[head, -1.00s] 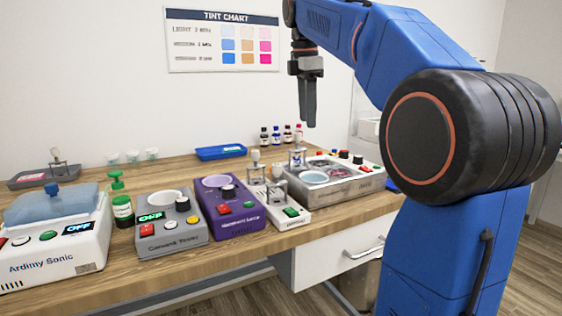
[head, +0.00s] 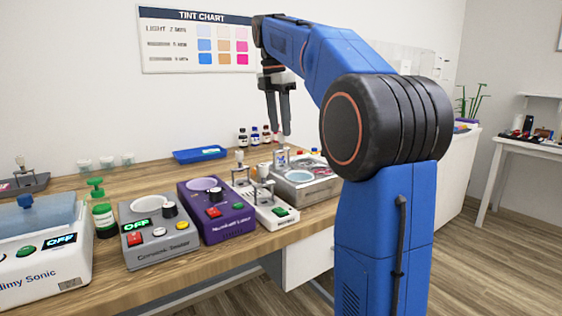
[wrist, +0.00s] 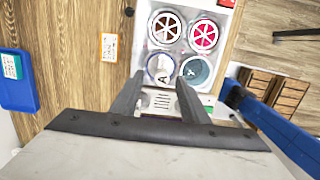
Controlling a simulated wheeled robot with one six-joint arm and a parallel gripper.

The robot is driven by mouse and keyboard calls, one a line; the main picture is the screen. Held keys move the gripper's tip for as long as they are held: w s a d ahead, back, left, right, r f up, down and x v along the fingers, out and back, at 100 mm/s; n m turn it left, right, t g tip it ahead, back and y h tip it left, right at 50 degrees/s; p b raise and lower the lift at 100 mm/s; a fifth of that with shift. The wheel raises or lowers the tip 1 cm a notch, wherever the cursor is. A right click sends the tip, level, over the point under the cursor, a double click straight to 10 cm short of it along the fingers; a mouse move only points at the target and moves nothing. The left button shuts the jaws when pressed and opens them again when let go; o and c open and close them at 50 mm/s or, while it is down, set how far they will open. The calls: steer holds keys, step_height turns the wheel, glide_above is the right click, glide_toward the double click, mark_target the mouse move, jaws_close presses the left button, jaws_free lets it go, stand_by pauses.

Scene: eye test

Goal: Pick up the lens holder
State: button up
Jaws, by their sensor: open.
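Small metal stands with pale knobs, which look like lens holders, show in the head view. One (head: 263,178) is by the white device with a green button, one (head: 240,164) is just behind it, and another (head: 281,159) is at the grey tinting unit (head: 316,186). A similar one (head: 20,166) is on a dark tray at far left. I cannot tell which the task means. My gripper (head: 280,131) is open and empty, pointing down above the bench near the tinting unit. In the wrist view its fingers (wrist: 160,80) are over the unit's nearer wells.
The purple device (head: 226,224), grey tester (head: 160,236) and white sonic bath (head: 45,260) line the bench front. A blue tray (head: 200,154) and several small bottles (head: 254,136) are behind. My arm hides the bench's right part. A side table (head: 530,146) stands at right.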

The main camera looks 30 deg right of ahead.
mark_target(282, 149)
steer(key=f, duration=0.4)
steer(key=shift+d+f, duration=0.1)
steer(key=shift+d, duration=0.15)
steer(key=shift+s+d+f, duration=0.1)
steer(key=shift+f, duration=1.3)
steer(key=shift+s+d+f, duration=0.1)
steer(key=shift+f, duration=1.25)
steer(key=shift+c, duration=0.6)
jaws_close()
